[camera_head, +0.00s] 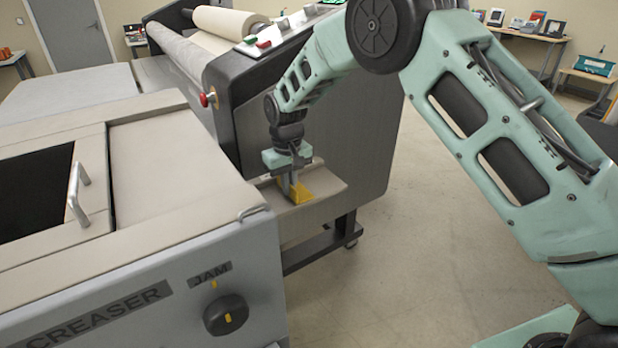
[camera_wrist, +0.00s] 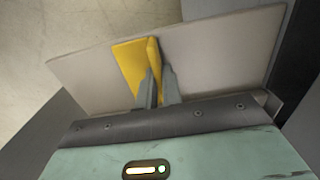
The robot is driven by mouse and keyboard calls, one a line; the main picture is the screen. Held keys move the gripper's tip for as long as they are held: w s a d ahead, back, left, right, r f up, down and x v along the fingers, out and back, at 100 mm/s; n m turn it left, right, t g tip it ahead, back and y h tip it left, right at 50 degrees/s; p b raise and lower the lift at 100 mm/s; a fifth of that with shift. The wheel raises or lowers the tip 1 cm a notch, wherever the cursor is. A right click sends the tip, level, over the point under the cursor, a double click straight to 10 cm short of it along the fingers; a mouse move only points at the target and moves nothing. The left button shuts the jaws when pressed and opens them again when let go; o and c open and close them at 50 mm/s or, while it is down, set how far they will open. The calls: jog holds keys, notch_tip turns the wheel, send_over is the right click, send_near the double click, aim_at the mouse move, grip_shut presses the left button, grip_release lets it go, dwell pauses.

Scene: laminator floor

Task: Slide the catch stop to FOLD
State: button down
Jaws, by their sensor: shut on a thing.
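The catch stop is a yellow angled piece (camera_head: 301,193) on a beige catch tray (camera_head: 327,208) at the side of the dark-sided machine. In the wrist view the yellow catch stop (camera_wrist: 132,64) stands on the beige tray (camera_wrist: 215,50), with one flat part and one upright part. My gripper (camera_head: 290,186) points down over the tray. In the wrist view its grey fingers (camera_wrist: 158,84) are closed around the upright part of the catch stop. No FOLD mark is readable in either view.
A grey creaser (camera_head: 150,275) with a black JAM knob (camera_head: 226,315) and a metal handle (camera_head: 78,190) stands at the front left. The dark-sided laminator (camera_head: 310,125) with a red button (camera_head: 208,99) rises behind the tray. Open floor (camera_head: 420,240) lies to the right.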

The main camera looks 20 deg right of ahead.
jog(key=shift+s+a, duration=0.3)
jog(key=shift+a, duration=0.55)
jog(key=c, duration=1.6)
grip_release()
jog(key=shift+a, duration=0.15)
jog(key=shift+o, duration=0.2)
jog(key=shift+r, duration=0.1)
jog(key=shift+w+r, duration=0.1)
jog(key=shift+r, duration=0.2)
notch_tip(320, 180, up, 17)
jog(key=b, duration=0.3)
jog(key=shift+f, duration=0.15)
jog(key=shift+d, duration=0.2)
